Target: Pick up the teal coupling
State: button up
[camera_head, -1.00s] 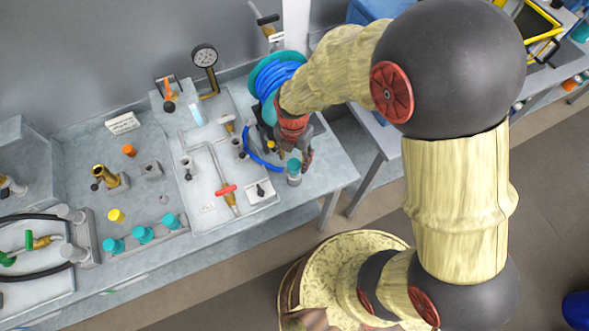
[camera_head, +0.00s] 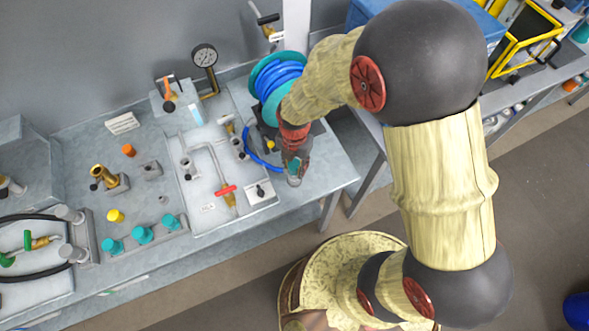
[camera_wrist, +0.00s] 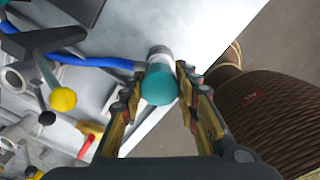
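The teal coupling (camera_head: 293,165) stands upright near the front right of the grey bench, with a teal top and grey lower part. My gripper (camera_head: 296,166) is down around it and hides part of it in the head view. In the wrist view, the coupling's round teal cap (camera_wrist: 158,84) sits between my two fingertips (camera_wrist: 159,80). A fingertip lies against each side of the cap, with no clear gap showing. The coupling's grey part appears still at bench level.
A blue hose reel (camera_head: 277,80) stands just behind my gripper, its blue hose (camera_head: 262,160) close by. Several other teal caps (camera_head: 142,234) stand farther left. The bench edge is close in front.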

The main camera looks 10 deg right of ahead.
jog(key=c, duration=0.6)
grip_shut()
jog(key=shift+r, duration=0.15)
jog(key=shift+w+r, duration=0.1)
jog(key=shift+r, duration=0.2)
jog(key=r, duration=0.3)
jog(key=shift+s+a+r+p, duration=0.2)
jog(key=shift+s+a+p, duration=0.05)
jog(key=shift+s+p, duration=0.1)
jog(key=s+a+r+p, duration=0.1)
jog(key=s+a+r, duration=0.5)
jog(key=s, duration=0.5)
notch_tip(320, 180, up, 3)
jog(key=shift+s+a+f, duration=0.1)
jog(key=shift+s+a, duration=0.1)
jog(key=shift+s, duration=0.15)
